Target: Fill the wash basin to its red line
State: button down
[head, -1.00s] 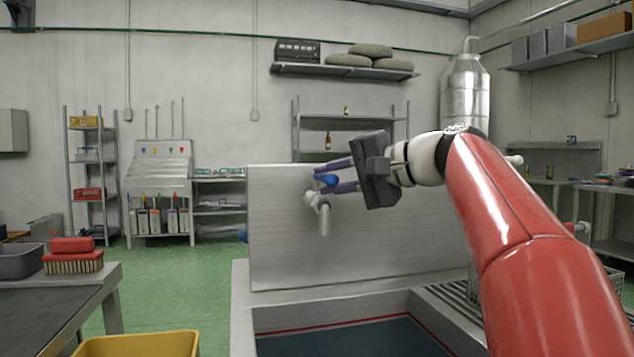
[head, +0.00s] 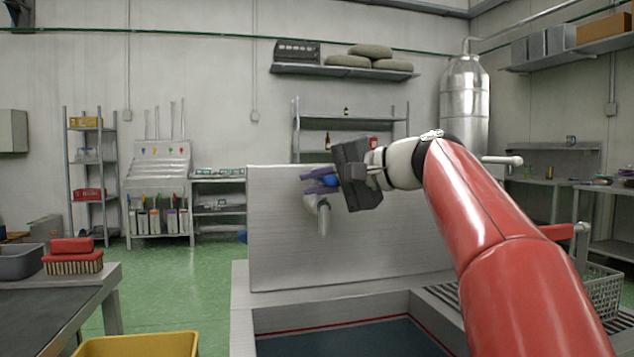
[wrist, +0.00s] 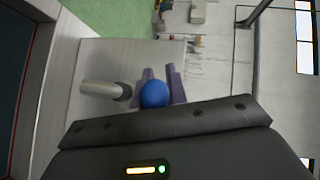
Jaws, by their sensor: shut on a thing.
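The blue tap knob (head: 330,181) sits between the purple fingers of my gripper (head: 320,180), which is shut on it. In the wrist view the knob (wrist: 154,94) is a round blue ball between the two fingers (wrist: 162,84). The tap's grey spout (head: 323,218) points down over the wash basin, and no stream shows below it. It also shows in the wrist view (wrist: 100,90). The wash basin (head: 240,315) has a red line (head: 330,324) along its inner wall above a dark teal surface. I cannot tell whether that surface is water.
A pale splash panel (head: 280,255) stands behind the basin. A ribbed drainboard (head: 435,300) and a wire basket (head: 603,290) are at right. A yellow bin (head: 140,345) is at front left. A table (head: 50,315) at left holds red brushes (head: 73,262).

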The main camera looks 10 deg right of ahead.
jog(key=shift+d+r+n+g+y+p, duration=0.25)
jog(key=shift+d+n+g+y+p, duration=0.2)
jog(key=shift+p, duration=0.55)
jog(key=shift+d+f+n+g+y+p, duration=0.2)
jog(key=shift+n+g+y+p, duration=0.25)
jog(key=shift+n+g+p, duration=0.5)
jog(key=c, duration=1.7)
grip_release()
jog(key=shift+d, duration=0.1)
jog(key=v, duration=0.7)
jog(key=shift+s+d, duration=0.15)
jog(key=shift+d, duration=0.15)
